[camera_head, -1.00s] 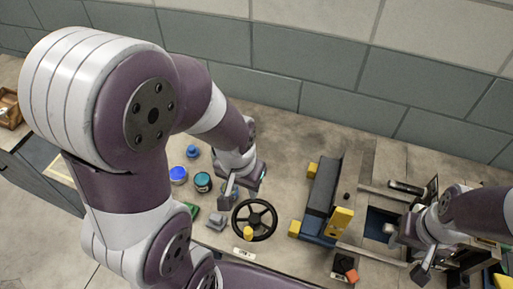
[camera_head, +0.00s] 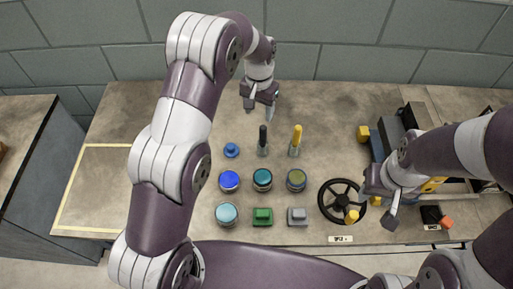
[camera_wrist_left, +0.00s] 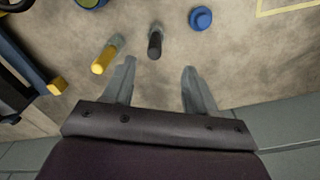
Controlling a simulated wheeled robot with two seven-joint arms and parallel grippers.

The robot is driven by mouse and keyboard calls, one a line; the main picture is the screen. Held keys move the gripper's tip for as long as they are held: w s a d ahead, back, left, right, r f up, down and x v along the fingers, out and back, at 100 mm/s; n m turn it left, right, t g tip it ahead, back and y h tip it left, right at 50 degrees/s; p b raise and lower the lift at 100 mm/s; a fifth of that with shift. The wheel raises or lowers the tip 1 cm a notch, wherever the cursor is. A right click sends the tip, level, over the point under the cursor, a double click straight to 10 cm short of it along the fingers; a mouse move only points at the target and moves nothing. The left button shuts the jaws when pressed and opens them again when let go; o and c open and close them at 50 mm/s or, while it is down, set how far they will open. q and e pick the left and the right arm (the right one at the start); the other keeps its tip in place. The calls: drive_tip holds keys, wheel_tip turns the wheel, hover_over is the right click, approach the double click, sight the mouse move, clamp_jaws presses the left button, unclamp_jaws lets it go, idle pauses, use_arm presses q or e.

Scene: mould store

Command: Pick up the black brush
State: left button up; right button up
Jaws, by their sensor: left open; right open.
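The black brush (camera_head: 263,138) stands upright on the bench in the head view, its black handle pointing up. It also shows in the left wrist view (camera_wrist_left: 155,43), just beyond and between the fingertips. My left gripper (camera_head: 258,103) is behind the brush in the head view, open and empty; in the left wrist view its two fingers (camera_wrist_left: 158,72) are spread apart and not touching the brush. My right gripper (camera_head: 378,205) is open over the bench near the black handwheel, with no object seen in it.
A yellow-handled brush (camera_head: 296,138) stands close right of the black one. A blue knobbed piece (camera_head: 231,150) is to its left. Several round jars, a green block (camera_head: 262,216) and a grey block (camera_head: 297,215) stand in front. The yellow-outlined area (camera_head: 95,180) at left is clear.

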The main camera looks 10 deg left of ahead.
sight(263, 134)
use_arm(q)
drive_tip(key=f, duration=0.1)
drive_tip(key=d+f, duration=0.1)
drive_tip(key=f, duration=0.1)
drive_tip(key=shift+w+d+f, duration=0.15)
drive_tip(key=shift+w, duration=0.15)
drive_tip(key=f+p, duration=0.1)
drive_tip(key=f, duration=0.2)
drive_tip(key=f+p, duration=0.1)
drive_tip(key=f, duration=0.2)
drive_tip(key=f+p, duration=0.1)
drive_tip(key=f, duration=0.3)
drive_tip(key=shift+w, duration=0.3)
drive_tip(key=shift+w+f, duration=0.1)
drive_tip(key=shift+f, duration=0.25)
clamp_jaws()
use_arm(e)
drive_tip(key=r, duration=0.3)
drive_tip(key=shift+s+d, duration=0.2)
drive_tip(key=shift+s, duration=0.05)
